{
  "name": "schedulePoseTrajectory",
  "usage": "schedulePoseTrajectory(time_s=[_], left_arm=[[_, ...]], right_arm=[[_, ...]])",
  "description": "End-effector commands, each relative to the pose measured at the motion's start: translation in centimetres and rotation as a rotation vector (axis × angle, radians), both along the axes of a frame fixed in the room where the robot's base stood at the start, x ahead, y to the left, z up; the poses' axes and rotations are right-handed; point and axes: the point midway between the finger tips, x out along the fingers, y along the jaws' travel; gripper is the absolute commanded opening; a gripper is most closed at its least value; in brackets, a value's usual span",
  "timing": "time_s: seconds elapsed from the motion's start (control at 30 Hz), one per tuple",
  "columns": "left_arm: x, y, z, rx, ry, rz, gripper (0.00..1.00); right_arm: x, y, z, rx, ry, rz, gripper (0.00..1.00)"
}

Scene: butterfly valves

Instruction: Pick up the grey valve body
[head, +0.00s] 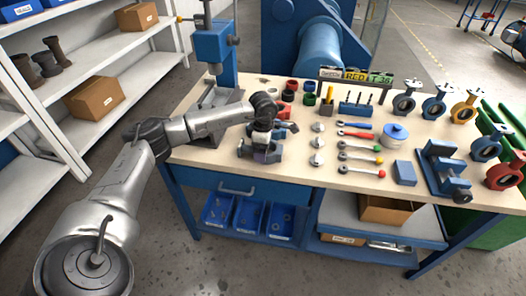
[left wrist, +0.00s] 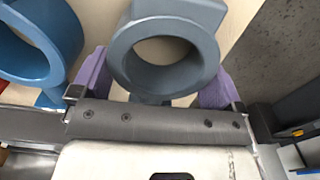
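The grey valve body (left wrist: 165,50), a thick ring with a short neck, fills the upper middle of the left wrist view. My left gripper (left wrist: 158,90) has its two purple fingers spread wide, one on each side of the ring's lower part. I cannot tell whether they touch it. In the head view my left gripper (head: 262,150) is low over the bench's left part, and its wrist and fingers hide much of the valve body there. My right gripper is not in view.
A blue valve body (left wrist: 40,45) stands close to the left finger. A blue press (head: 213,50) stands behind, a blue vise (head: 442,170) at right. Shelves (head: 60,130) line the left.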

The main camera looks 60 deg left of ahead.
Motion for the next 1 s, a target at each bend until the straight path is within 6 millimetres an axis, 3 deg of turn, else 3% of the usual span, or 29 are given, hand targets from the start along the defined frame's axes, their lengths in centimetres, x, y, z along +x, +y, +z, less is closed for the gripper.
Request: schedulePoseTrajectory(time_s=[0.37,0.67,0.9,1.0], left_arm=[[0.0,0.0,0.2,0.001,-0.002,0.001,0.50],[0.0,0.0,0.8,0.000,-0.003,0.001,0.50],[0.1,0.1,4.8,0.001,-0.005,0.001,0.50],[0.8,-2.0,5.8,-0.003,-0.004,-0.006,0.50]], right_arm=[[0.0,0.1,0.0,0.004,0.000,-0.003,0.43],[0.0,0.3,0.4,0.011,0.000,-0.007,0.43],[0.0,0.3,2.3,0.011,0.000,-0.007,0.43],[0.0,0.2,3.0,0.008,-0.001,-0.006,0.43]])
